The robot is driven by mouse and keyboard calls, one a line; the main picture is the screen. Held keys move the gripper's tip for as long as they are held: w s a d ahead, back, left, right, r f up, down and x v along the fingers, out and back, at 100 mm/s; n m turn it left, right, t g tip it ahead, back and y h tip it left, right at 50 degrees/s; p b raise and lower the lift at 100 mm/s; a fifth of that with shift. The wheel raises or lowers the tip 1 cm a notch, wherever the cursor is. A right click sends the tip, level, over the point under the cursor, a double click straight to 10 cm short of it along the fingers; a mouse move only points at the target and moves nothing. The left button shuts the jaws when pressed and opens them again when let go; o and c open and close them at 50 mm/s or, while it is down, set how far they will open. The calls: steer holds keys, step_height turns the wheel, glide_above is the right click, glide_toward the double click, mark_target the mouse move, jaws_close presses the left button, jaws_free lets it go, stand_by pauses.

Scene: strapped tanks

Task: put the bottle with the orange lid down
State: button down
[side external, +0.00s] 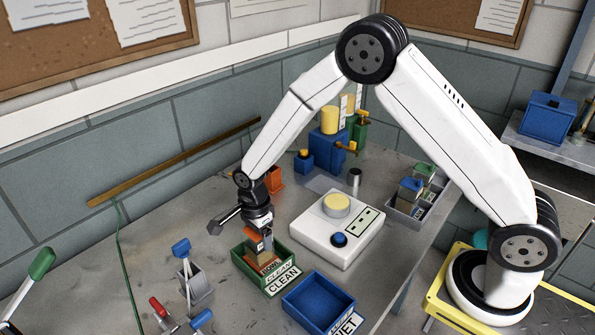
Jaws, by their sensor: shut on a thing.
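My gripper (258,232) points down over the green tray (246,267), which has a CLEAN label (283,280). It is shut on the bottle with the orange lid (264,250), a small brownish body with orange showing near its top and base. The bottle is within or just above the tray. The gripper hides part of it, and I cannot tell whether its base touches the tray floor.
An empty-looking blue tray (318,287) labelled WET stands to the right in front. A white box with a blue button (338,239) is behind it. A grey holder with tools (196,287) stands left. A grey crate (405,210) holds bottles at right.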

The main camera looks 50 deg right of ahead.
steer(key=shift+f, duration=0.1)
jaws_free()
step_height(320, 180, up, 12)
stand_by(0.8)
stand_by(0.6)
steer(key=s+d+n+t, duration=0.1)
steer(key=s+d+n, duration=0.3)
steer(key=s+n, duration=0.4)
steer(key=s+d+n+t, duration=0.1)
steer(key=s+d+n, duration=0.4)
steer(key=s+n, duration=0.3)
steer(key=n, duration=0.3)
steer(key=shift+s+t, duration=0.35)
steer(key=shift+t, duration=0.05)
